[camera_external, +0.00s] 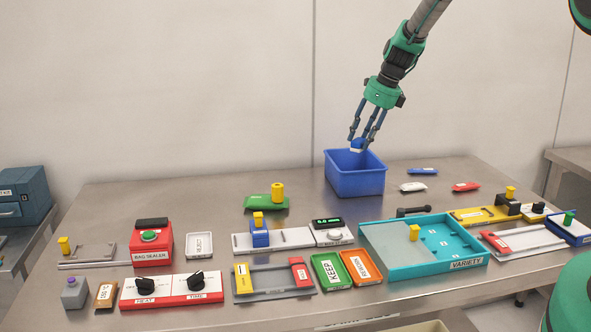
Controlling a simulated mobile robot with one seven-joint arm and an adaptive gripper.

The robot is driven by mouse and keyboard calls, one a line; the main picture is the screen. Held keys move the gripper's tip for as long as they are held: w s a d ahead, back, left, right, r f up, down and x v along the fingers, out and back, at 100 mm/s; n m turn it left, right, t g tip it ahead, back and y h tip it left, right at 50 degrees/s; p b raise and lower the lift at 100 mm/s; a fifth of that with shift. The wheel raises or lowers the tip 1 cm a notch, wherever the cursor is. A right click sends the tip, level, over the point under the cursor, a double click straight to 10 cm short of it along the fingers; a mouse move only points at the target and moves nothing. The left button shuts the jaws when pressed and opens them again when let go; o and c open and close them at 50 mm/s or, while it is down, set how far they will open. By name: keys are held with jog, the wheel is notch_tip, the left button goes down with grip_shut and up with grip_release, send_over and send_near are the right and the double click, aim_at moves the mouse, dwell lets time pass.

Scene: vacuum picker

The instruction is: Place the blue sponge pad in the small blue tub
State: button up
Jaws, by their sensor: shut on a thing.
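The small blue tub (356,183) stands open near the back middle of the metal table. My gripper (362,145) is above the tub's opening, pointing down. It is shut on a small blue and white piece, which I take to be the blue sponge pad (356,144). The pad is held between the fingertips at about the height of the tub's back rim. From this angle I cannot tell whether any of it is below the rim. The inside floor of the tub is hidden.
Blue, white and red packets (466,187) lie right of the tub. A green piece with a yellow knob (266,202) is left of it. A teal VARIETY tray (467,265) and a scale (331,233) stand in front. Bare table lies behind the red sealer (151,254).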

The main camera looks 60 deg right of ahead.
aim_at(360, 173)
jog(key=shift+w+f, duration=0.1)
jog(key=shift+f, duration=1.15)
jog(key=shift+f, duration=3.1)
jog(key=shift+f, duration=0.1)
jog(key=shift+f, duration=1.8)
jog(key=o, duration=0.7)
jog(key=shift+c, duration=0.2)
